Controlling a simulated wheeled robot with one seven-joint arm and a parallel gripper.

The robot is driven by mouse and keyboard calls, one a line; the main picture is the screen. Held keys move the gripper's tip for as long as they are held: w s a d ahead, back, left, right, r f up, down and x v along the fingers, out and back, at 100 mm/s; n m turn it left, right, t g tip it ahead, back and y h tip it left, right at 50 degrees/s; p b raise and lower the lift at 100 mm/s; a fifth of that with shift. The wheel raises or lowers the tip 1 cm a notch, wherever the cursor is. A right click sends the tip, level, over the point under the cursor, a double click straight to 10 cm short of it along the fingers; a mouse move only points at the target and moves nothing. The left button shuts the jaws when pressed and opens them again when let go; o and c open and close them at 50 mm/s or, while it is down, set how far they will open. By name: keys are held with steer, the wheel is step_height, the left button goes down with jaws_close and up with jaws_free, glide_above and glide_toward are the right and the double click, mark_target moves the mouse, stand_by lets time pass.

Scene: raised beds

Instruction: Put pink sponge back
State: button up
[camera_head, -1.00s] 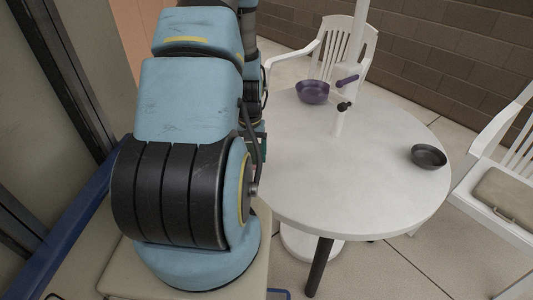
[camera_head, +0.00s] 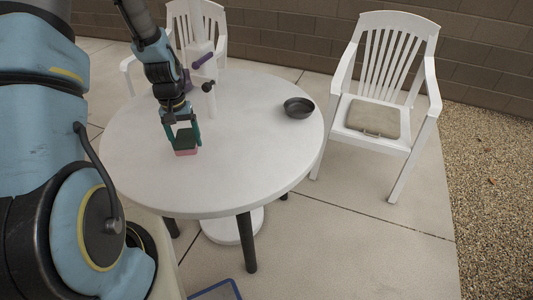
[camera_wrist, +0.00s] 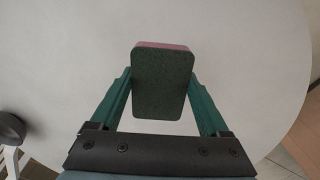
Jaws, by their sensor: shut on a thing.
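The pink sponge (camera_head: 186,152) has a dark green scouring face and a pink side. It is between the fingers of my gripper (camera_head: 182,137) over the near left part of the round white table. In the wrist view the sponge (camera_wrist: 162,84) shows its dark green face, with a pink edge at the top. The green fingers of my gripper (camera_wrist: 161,100) are shut on its two sides. I cannot tell whether the sponge touches the tabletop (camera_head: 240,165) or hangs just above it.
A dark grey bowl (camera_head: 299,107) stands on the table's right side. A post with a purple handle (camera_head: 203,60) and a dark knob rises behind my arm. White chairs stand behind and right; the right one holds a beige cushion (camera_head: 372,116).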

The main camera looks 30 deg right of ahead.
steer(key=s+d+r+m, duration=0.2)
steer(key=s+d+m, duration=0.1)
steer(key=d, duration=1.1)
steer(key=m, duration=0.3)
glide_above(268, 153)
step_height(268, 153, down, 2)
steer(key=shift+a+f, duration=0.1)
steer(key=shift+f, duration=0.15)
steer(key=shift+f+p, duration=0.7)
steer(key=shift+f, duration=1.65)
steer(key=shift+f, duration=0.1)
steer(key=o, duration=1.2)
steer(key=shift+c, duration=0.2)
